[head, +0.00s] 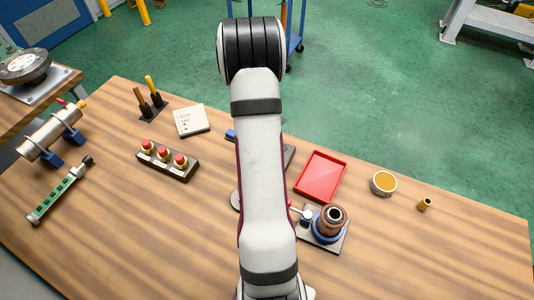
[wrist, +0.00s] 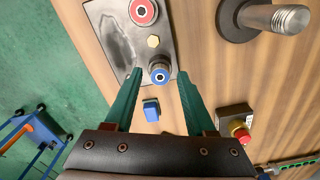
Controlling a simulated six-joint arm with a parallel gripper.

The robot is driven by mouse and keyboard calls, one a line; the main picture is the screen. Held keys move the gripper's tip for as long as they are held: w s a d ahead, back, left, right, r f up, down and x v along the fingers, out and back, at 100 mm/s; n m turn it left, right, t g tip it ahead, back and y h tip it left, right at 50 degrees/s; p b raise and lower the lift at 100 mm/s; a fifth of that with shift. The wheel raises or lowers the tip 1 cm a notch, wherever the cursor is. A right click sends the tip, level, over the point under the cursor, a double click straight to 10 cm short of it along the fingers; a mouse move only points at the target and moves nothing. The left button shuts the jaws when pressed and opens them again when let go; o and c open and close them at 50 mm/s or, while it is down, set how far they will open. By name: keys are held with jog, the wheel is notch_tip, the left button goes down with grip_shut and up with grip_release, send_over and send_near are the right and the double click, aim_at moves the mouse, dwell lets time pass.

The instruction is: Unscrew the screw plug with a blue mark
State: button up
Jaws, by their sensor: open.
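The screw plug with a blue mark (wrist: 160,73) shows in the wrist view as a dark round plug with a blue ring on its end. It stands at the near end of a grey metal plate (wrist: 112,32). My gripper (wrist: 158,76) is open, with one green finger on each side of the plug in the picture. There is a gap on both sides, and I cannot tell how far the fingertips are above the plate. A plug with a red mark (wrist: 143,11) is farther along the plate. In the head view my arm hides the gripper and both plugs.
A brass hex piece (wrist: 153,41) is between the plugs. A blue block (wrist: 151,109) lies close to the fingers. A large threaded rod (wrist: 276,18) and a red button (wrist: 241,133) are at right. A red tray (head: 320,177) and a pipe fitting on a vise (head: 331,220) stand right of my arm.

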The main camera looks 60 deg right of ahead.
jog(key=m, duration=0.8)
grip_shut()
jog(key=n, duration=1.1)
jog(key=shift+n, duration=0.4)
jog(key=n, duration=0.2)
jog(key=shift+n, duration=0.3)
